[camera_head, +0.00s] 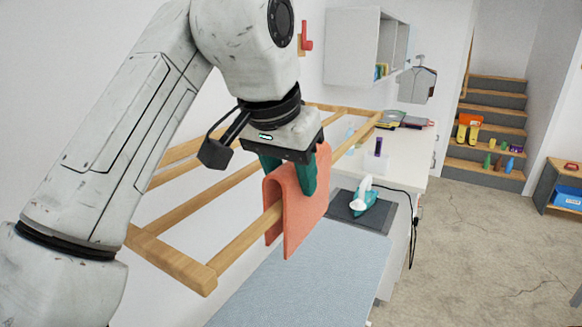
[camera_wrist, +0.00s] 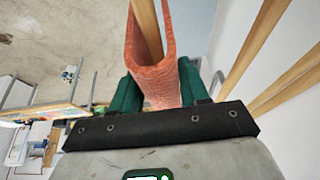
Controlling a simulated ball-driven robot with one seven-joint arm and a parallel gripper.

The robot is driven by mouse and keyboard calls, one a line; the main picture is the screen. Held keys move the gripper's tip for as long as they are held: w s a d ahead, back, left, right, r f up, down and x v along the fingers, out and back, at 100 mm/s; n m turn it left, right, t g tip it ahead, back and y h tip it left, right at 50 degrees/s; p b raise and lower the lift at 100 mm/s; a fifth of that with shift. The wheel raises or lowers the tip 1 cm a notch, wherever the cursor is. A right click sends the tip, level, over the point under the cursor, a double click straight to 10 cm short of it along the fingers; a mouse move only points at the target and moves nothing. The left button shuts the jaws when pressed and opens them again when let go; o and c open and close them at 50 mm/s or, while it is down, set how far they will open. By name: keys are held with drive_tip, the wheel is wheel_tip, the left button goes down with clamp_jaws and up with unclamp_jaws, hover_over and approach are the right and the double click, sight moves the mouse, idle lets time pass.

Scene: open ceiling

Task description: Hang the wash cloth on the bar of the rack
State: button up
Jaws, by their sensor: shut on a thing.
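The orange-pink wash cloth (camera_head: 292,222) hangs folded over the front bar of the wooden rack (camera_head: 238,243), with a flap on each side. My gripper (camera_head: 289,180) has its green fingers shut on the cloth, just above the bar. In the wrist view, the cloth (camera_wrist: 157,72) forms a U around the bar (camera_wrist: 148,28), between the two fingers (camera_wrist: 159,92). Whether the cloth's fold rests on the bar is hard to tell. Part of the rack's left side is hidden behind my arm.
A light blue ironing surface (camera_head: 310,275) lies below the rack. A teal-and-white iron (camera_head: 364,200) stands on a dark pad (camera_head: 345,208) to the right. A white counter (camera_head: 405,165) holds small items behind it. Open floor (camera_head: 480,240) is at right.

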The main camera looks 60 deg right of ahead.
drive_tip(key=shift+f+b, duration=0.9)
drive_tip(key=shift+f, duration=0.9)
drive_tip(key=o, duration=1.1)
drive_tip(key=shift+o, duration=0.2)
drive_tip(key=shift+r, duration=0.1)
drive_tip(key=v, duration=1)
drive_tip(key=shift+a+r+b, duration=0.15)
drive_tip(key=shift+r+b, duration=0.1)
drive_tip(key=shift+b, duration=0.1)
